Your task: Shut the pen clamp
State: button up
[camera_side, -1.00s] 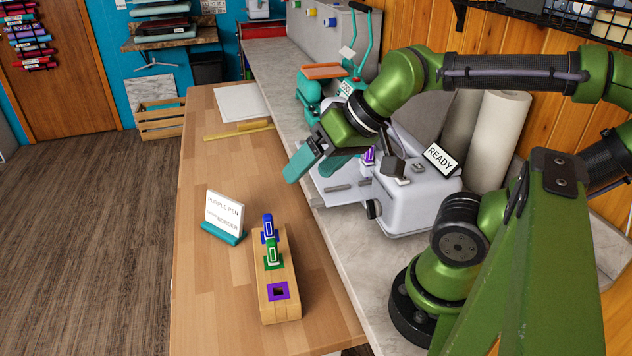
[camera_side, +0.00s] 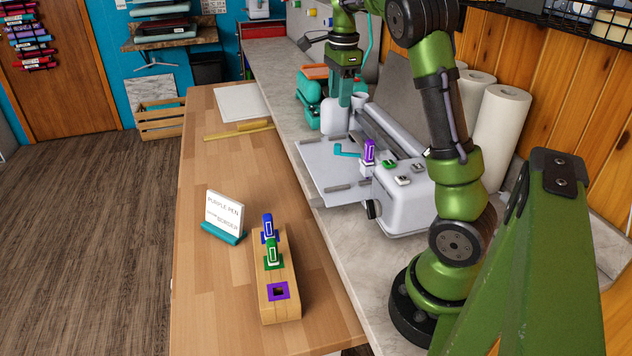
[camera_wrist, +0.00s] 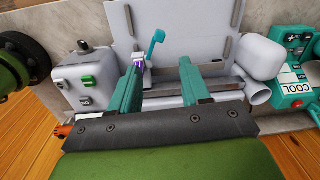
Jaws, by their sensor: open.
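The purple pen (camera_side: 369,151) stands upright in the carriage of the white plotter (camera_side: 405,208). The pen clamp's teal lever (camera_side: 346,150) sticks out to the left of the pen, roughly level. In the wrist view the lever (camera_wrist: 154,45) stands out from the carriage, apart from my fingers, and the purple pen (camera_wrist: 139,61) is partly hidden by the left finger. My gripper (camera_side: 345,100) points down with teal fingers above the plotter's far part, behind the pen. In the wrist view my gripper (camera_wrist: 162,68) is open, with nothing held between its fingers.
A wooden pen block (camera_side: 281,305) holds a blue and a green pen; its purple-rimmed slot is empty. A sign (camera_side: 225,215) reads PURPLE PEN and BORDER. Paper rolls (camera_side: 500,125) stand behind the plotter. A teal press (camera_side: 309,100) stands beyond it.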

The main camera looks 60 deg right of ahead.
aim_at(338, 144)
jog(key=f+m, duration=0.2)
jog(key=f, duration=0.2)
jog(key=f+m, duration=0.2)
jog(key=f, duration=0.3)
jog(key=f+m, duration=0.2)
jog(key=f, duration=0.2)
jog(key=shift+w+d+f+g, duration=0.15)
jog(key=shift+d+f+g, duration=0.15)
jog(key=shift+f, duration=0.05)
grip_shut()
